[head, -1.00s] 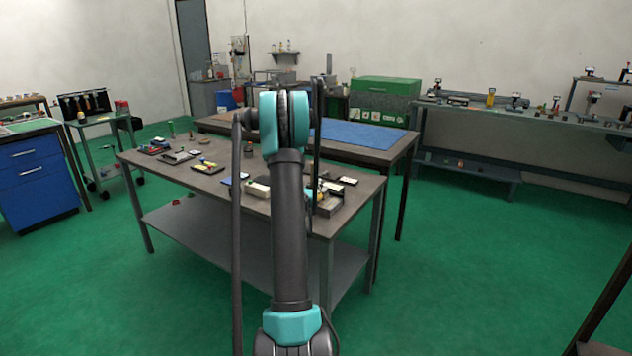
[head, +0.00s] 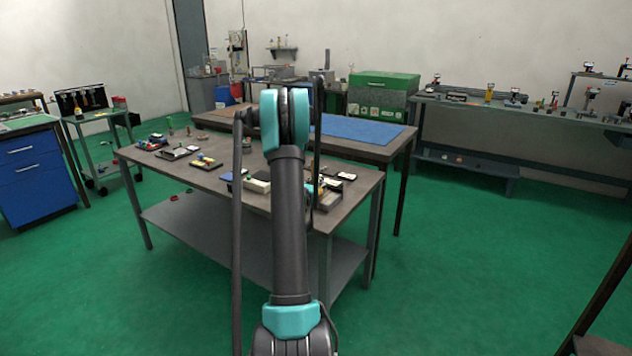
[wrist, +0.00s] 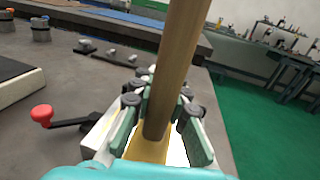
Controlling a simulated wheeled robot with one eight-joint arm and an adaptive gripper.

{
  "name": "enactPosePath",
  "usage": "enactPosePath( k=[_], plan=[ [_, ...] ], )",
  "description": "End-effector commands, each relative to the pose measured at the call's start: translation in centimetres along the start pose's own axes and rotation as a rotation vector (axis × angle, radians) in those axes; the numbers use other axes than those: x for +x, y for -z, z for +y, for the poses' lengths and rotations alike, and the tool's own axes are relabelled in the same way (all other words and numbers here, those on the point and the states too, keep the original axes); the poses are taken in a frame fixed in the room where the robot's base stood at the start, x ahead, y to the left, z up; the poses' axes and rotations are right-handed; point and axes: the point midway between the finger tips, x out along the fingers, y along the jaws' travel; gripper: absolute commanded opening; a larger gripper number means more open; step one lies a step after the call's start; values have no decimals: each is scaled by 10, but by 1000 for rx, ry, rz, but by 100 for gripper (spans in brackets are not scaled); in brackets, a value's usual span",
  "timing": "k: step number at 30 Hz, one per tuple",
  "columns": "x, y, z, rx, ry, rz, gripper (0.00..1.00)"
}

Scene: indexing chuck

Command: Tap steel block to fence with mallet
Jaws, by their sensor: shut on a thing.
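My gripper (wrist: 160,125) is shut on a round wooden handle, taken to be the mallet's (wrist: 181,55). The handle rises, leaning slightly right, between the green-and-white fingers and leaves the top of the wrist view. I cannot make out the mallet's head. A pale fixture lies under and beside the fingers, mostly covered by them. I cannot tell the steel block or the fence apart there. In the head view my arm hides the gripper and part of the workbench (head: 215,187).
A red-knobbed black lever (wrist: 42,113) sticks out left of the fingers. A dark bar with metal studs (wrist: 105,50) lies beyond. Small tools and trays (head: 205,160) cover the bench's left part. A blue mat (head: 360,129) lies on the bench behind. Green floor is clear at right.

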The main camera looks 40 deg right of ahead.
Motion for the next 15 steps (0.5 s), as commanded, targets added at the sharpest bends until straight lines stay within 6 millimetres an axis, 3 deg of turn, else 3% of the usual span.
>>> enactPosePath(
  k=[15],
  plan=[
    [6,0,-1,-1,0,0,0]
  ],
)
